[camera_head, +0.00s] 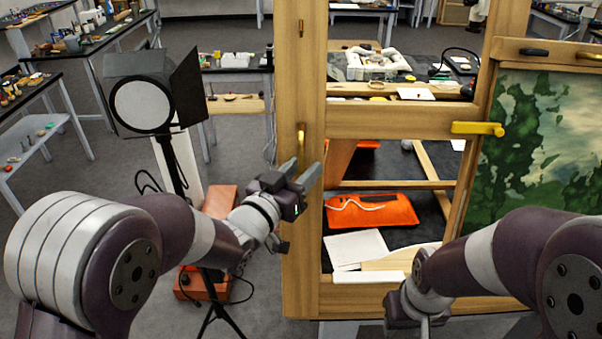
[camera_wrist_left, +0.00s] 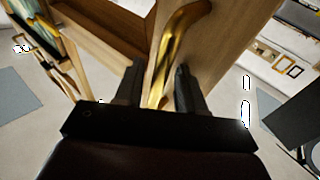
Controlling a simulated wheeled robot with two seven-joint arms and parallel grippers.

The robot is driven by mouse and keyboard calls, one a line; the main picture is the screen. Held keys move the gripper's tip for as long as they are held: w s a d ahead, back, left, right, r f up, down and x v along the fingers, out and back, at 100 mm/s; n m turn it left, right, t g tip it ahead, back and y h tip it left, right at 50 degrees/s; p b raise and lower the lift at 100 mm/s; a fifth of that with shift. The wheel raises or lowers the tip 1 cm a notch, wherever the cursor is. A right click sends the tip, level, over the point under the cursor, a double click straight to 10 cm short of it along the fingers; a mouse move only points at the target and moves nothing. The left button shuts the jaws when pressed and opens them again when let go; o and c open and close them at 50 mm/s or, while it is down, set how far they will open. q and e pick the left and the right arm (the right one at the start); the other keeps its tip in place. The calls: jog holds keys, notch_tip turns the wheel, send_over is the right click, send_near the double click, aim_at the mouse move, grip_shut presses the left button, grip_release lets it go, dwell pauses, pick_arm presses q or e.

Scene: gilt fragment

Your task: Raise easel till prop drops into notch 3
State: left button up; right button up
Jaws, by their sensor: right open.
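A large wooden easel frame (camera_head: 303,60) stands upright in front of me in the head view. A curved brass handle (camera_head: 300,139) is on its left post; it also shows in the left wrist view (camera_wrist_left: 172,45). My left gripper (camera_head: 297,172) is at the lower end of this handle. In the left wrist view its two fingers (camera_wrist_left: 157,84) are apart, with the handle between them; I cannot tell whether they touch it. I cannot make out the prop or numbered notches.
A black studio lamp (camera_head: 141,105) on a stand is left of the frame. A green painting (camera_head: 540,140) and yellow clamp (camera_head: 476,128) are at right. Worktables fill the background.

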pick_arm(q)
jog(key=shift+w+f, duration=0.2)
jog(key=shift+w, duration=0.25)
jog(key=shift+s+a+b, duration=0.25)
jog(key=shift+s+b, duration=0.1)
jog(key=shift+s, duration=0.15)
jog(key=b+v, duration=0.3)
jog(key=v, duration=0.8)
jog(key=shift+s+a, duration=0.2)
jog(key=shift+s, duration=0.1)
pick_arm(e)
jog(key=f, duration=0.4)
jog(key=shift+w, duration=0.25)
pick_arm(q)
jog(key=shift+f, duration=0.15)
